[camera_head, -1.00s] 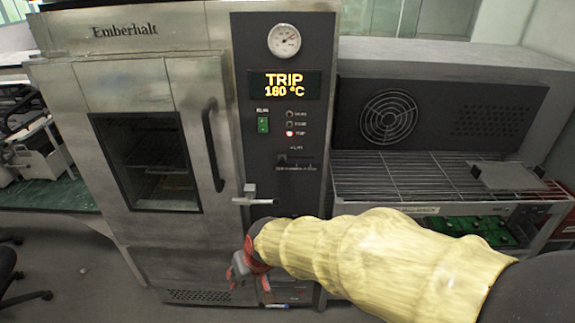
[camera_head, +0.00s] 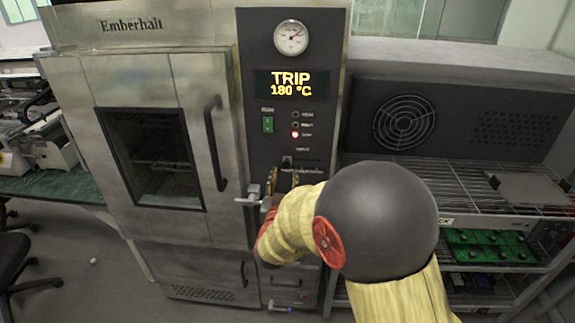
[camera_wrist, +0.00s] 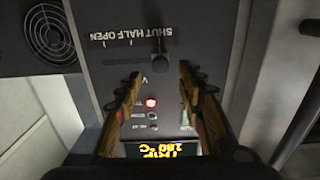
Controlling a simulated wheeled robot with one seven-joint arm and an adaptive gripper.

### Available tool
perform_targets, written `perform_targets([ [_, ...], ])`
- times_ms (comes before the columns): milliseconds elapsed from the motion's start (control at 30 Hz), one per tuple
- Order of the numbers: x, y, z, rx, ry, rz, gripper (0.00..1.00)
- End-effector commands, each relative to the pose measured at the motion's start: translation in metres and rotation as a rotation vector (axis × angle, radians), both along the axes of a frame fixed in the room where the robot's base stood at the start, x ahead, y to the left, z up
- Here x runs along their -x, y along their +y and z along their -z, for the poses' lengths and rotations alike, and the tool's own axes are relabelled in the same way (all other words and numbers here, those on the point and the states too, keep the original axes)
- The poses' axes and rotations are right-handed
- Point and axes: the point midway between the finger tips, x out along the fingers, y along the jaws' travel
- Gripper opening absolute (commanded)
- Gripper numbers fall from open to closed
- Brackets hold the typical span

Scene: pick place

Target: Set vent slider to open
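The vent slider's dark knob (camera_head: 287,161) is on the oven's black control panel (camera_head: 330,60), at the left end of its slot. In the wrist view, which is upside down, the knob (camera_wrist: 158,60) stands by the SHUT end of a scale marked SHUT, HALF, OPEN. My gripper (camera_head: 284,179) is just below the knob in the head view. In the wrist view my gripper (camera_wrist: 159,75) is open and empty, with one finger on each side of the knob's line. Whether the fingers touch the panel cannot be told. My arm hides the lower panel.
The display (camera_head: 291,83) reads TRIP 180 °C, and a red lamp (camera_head: 295,134) is lit. A metal latch handle (camera_head: 250,194) sticks out just left of my gripper. The door handle (camera_head: 214,143) is further left. A wire rack (camera_head: 450,185) stands at the right.

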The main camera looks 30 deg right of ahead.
Motion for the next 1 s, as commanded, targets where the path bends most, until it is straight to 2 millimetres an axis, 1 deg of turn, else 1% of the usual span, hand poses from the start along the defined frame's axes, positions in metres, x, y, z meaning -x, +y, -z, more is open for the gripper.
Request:
perform_targets([
  [167,-0.016,-0.012,0.002,0.004,0.004,0.001,0.39],
  [400,-0.047,-0.032,0.002,0.004,0.004,0.0,0.39],
  [500,-0.055,-0.038,0.002,0.002,0.005,0.0,0.39],
  [633,-0.062,-0.041,0.001,0.003,0.004,-0.002,0.39],
  [900,-0.063,-0.042,0.0,0.003,0.004,-0.003,0.39],
  [1000,-0.063,-0.042,0.0,0.002,0.005,-0.003,0.34],
])
